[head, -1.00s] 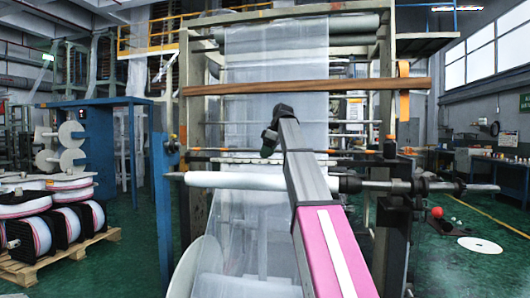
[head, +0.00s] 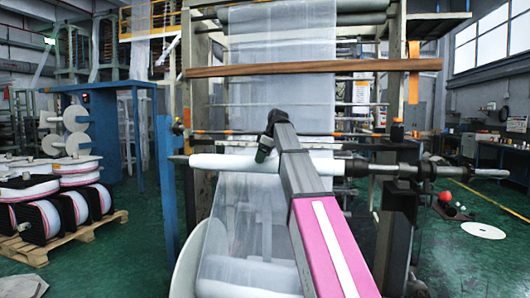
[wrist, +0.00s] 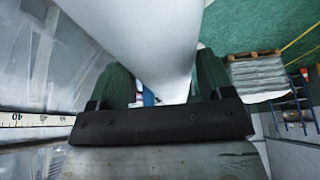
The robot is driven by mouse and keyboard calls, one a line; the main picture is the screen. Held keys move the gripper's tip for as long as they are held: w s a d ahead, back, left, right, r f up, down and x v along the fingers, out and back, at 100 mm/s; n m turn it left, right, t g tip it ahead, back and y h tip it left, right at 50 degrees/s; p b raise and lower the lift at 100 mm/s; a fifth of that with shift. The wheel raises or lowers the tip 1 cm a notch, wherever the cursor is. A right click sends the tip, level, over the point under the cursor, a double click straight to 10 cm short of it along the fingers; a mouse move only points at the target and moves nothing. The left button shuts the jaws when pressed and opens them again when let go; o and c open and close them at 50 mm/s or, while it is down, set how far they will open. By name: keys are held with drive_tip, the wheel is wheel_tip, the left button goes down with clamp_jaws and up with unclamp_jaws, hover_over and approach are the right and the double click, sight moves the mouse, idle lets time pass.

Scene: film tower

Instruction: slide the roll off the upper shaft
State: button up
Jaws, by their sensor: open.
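The white roll (head: 228,163) sits level on the upper shaft (head: 440,171), whose dark and metal right end sticks out beyond my arm. My gripper (head: 266,138) is at the roll's middle in the head view, and my arm hides part of the roll's right half. In the wrist view the roll (wrist: 150,35) runs down the picture between the two green finger pads of my gripper (wrist: 163,80). The fingers stand apart. Whether either pad touches the roll cannot be told.
A wooden bar (head: 310,69) crosses the frame above the roll. Clear film (head: 280,110) hangs behind it, and a lower roll (head: 245,280) lies beneath. A blue post (head: 166,180) stands by the shaft's left tip. Spools on a pallet (head: 40,245) are at left.

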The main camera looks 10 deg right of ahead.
drive_tip(key=shift+f, duration=0.15)
drive_tip(key=shift+c, duration=0.4)
drive_tip(key=c, duration=1.2)
drive_tip(key=shift+w+a+r, duration=0.1)
drive_tip(key=shift+w+a, duration=0.95)
drive_tip(key=shift+a, duration=1.45)
drive_tip(key=shift+w+a+r, duration=0.1)
drive_tip(key=shift+w+a, duration=0.9)
drive_tip(key=shift+a, duration=1.45)
drive_tip(key=shift+w+a, duration=1.05)
drive_tip(key=shift+a, duration=1.45)
drive_tip(key=shift+w+a, duration=1)
drive_tip(key=shift+a, duration=1.45)
drive_tip(key=shift+w+a, duration=1.05)
drive_tip(key=shift+a, duration=1.45)
drive_tip(key=shift+w+a, duration=1)
drive_tip(key=shift+a, duration=1.45)
